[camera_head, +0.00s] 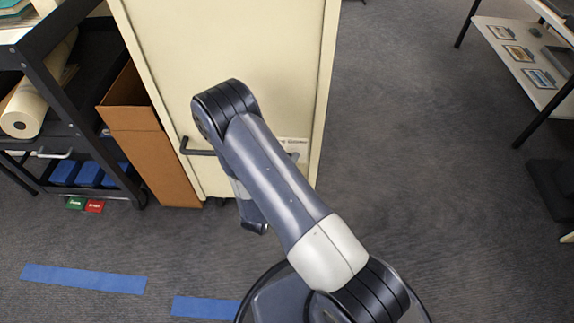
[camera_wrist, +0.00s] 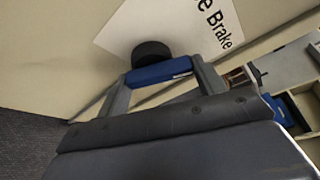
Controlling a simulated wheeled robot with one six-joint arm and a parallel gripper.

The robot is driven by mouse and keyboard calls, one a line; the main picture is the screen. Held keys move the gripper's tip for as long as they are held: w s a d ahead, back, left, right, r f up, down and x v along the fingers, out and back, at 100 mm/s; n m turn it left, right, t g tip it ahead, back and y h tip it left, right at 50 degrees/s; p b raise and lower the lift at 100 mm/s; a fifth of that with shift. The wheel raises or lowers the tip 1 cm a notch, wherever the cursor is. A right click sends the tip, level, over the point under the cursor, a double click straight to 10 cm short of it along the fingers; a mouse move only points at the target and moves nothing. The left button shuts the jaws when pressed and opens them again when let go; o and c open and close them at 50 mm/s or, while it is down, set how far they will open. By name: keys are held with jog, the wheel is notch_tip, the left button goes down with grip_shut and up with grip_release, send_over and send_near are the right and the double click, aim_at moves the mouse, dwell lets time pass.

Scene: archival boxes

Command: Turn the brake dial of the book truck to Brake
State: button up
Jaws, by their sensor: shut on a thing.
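The book truck's cream end panel (camera_head: 235,50) stands upright ahead of me in the head view, with a small white label (camera_head: 293,146) partly behind my arm. In the wrist view the white label (camera_wrist: 165,25) shows the word "Brake", cut off at the top edge. Just below it is the brake dial, with a round black body (camera_wrist: 150,52) and a blue bar (camera_wrist: 160,72). My gripper (camera_wrist: 160,74) is shut on the blue bar, one finger at each end. In the head view my arm hides the dial and fingertips. Which mark the dial points at cannot be told.
A dark handle (camera_head: 198,152) crosses the panel low down. A brown box (camera_head: 150,135) and a black cart (camera_head: 52,82) with a paper roll (camera_head: 24,110) stand close at left. A display table (camera_head: 520,60) is at right. The carpet between is clear. Blue tape (camera_head: 84,279) marks the floor.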

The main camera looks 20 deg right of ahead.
jog(key=shift+m+y, duration=0.4)
jog(key=shift+m, duration=0.3)
jog(key=o, duration=1)
jog(key=p+v, duration=0.2)
jog(key=v, duration=0.8)
jog(key=shift+s+a+r+p, duration=0.15)
jog(key=shift+s+p, duration=0.15)
jog(key=shift+p, duration=0.05)
jog(key=shift+w, duration=0.1)
